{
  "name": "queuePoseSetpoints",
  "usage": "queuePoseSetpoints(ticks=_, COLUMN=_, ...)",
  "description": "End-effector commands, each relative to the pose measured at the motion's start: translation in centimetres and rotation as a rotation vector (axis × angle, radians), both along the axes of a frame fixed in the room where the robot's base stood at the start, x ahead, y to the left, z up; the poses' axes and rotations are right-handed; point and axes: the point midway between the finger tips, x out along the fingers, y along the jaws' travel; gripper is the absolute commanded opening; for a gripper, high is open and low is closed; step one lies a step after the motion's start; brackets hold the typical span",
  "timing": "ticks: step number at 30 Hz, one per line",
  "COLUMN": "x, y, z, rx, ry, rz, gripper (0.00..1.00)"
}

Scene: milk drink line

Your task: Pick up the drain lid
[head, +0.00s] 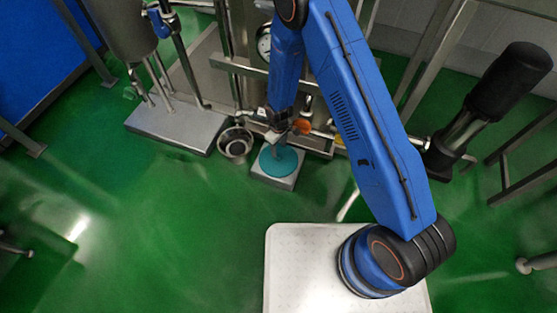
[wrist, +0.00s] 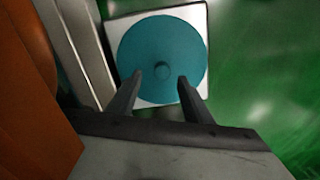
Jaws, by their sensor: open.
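The drain lid is a round teal disc (wrist: 162,45) with a small knob at its centre (wrist: 162,71). It lies on a white square block in the wrist view. In the head view the lid (head: 280,160) sits on the light block on the floor, partly covered by the end of my arm. My gripper (wrist: 160,76) is open, with its two dark fingers reaching over the lid's near half. The knob shows between the fingertips, with a gap on both sides. I cannot tell how high the fingertips are above the lid.
The white block (wrist: 113,20) stands close to a pale metal rail (wrist: 80,45) on the left. A round metal drain or pot (head: 235,143) is left of the block, near a grey platform (head: 175,125). Metal frames and pipes rise behind. Green floor (head: 210,220) in front is clear.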

Motion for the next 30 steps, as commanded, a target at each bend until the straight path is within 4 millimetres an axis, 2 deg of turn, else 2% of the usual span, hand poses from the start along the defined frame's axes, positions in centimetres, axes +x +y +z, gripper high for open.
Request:
queuePoseSetpoints(ticks=8, x=-0.1, y=0.0, z=-1.1, rx=0.0, ry=0.0, rz=0.0, gripper=0.46)
queuePoseSetpoints(ticks=20, x=-0.5, y=0.1, z=-5.6, rx=-0.001, ry=0.001, rz=0.0, gripper=0.46)
queuePoseSetpoints(ticks=28, x=-0.4, y=0.1, z=-5.8, rx=0.001, ry=-0.001, rz=0.0, gripper=0.46)
queuePoseSetpoints(ticks=30, x=-0.4, y=0.1, z=-5.8, rx=0.001, ry=-0.001, rz=0.0, gripper=0.29)
